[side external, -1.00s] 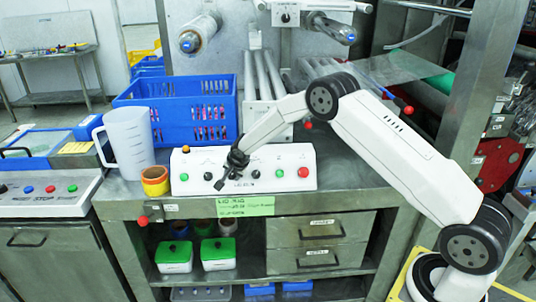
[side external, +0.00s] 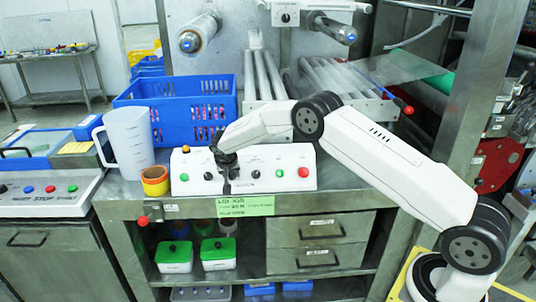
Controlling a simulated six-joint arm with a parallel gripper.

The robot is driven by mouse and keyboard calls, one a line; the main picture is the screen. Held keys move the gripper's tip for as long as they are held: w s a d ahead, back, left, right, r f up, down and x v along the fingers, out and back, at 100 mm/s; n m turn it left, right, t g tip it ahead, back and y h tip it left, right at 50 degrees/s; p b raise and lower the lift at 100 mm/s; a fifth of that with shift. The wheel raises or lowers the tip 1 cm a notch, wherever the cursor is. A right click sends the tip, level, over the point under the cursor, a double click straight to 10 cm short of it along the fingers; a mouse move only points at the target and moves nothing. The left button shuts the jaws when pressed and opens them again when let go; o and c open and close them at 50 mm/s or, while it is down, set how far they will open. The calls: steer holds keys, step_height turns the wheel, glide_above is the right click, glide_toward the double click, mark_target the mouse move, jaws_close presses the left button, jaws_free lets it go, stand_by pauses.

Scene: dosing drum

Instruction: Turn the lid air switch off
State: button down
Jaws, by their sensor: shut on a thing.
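A white control box (side external: 280,156) with black knobs and coloured buttons stands on the steel bench. My gripper (side external: 227,187) is at the front of this box, left of its middle, with its dark fingers pointing down. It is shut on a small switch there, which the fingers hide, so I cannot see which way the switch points. A black knob (side external: 208,176) shows just left of the fingers, and another black knob (side external: 253,174) to their right. The box's small lettering is too blurred to read. A green note (side external: 245,206) hangs on the bench edge below.
A white jug (side external: 129,145) and an orange-yellow cup (side external: 155,181) stand left of the box. A blue crate (side external: 175,112) is behind it. A red button (side external: 303,172) and green button (side external: 280,173) are on the box's right side. The bench top right of the box is clear.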

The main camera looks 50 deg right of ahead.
steer(key=n+h, duration=0.1)
steer(key=n, duration=0.2)
steer(key=shift+w+a+g+h, duration=0.1)
steer(key=shift+a+g+h, duration=0.05)
steer(key=shift+g+h, duration=0.25)
stand_by(0.3)
steer(key=c, duration=0.7)
jaws_free()
steer(key=shift+o, duration=0.2)
steer(key=v, duration=0.7)
steer(key=shift+a+r, duration=0.2)
steer(key=shift+r, duration=0.1)
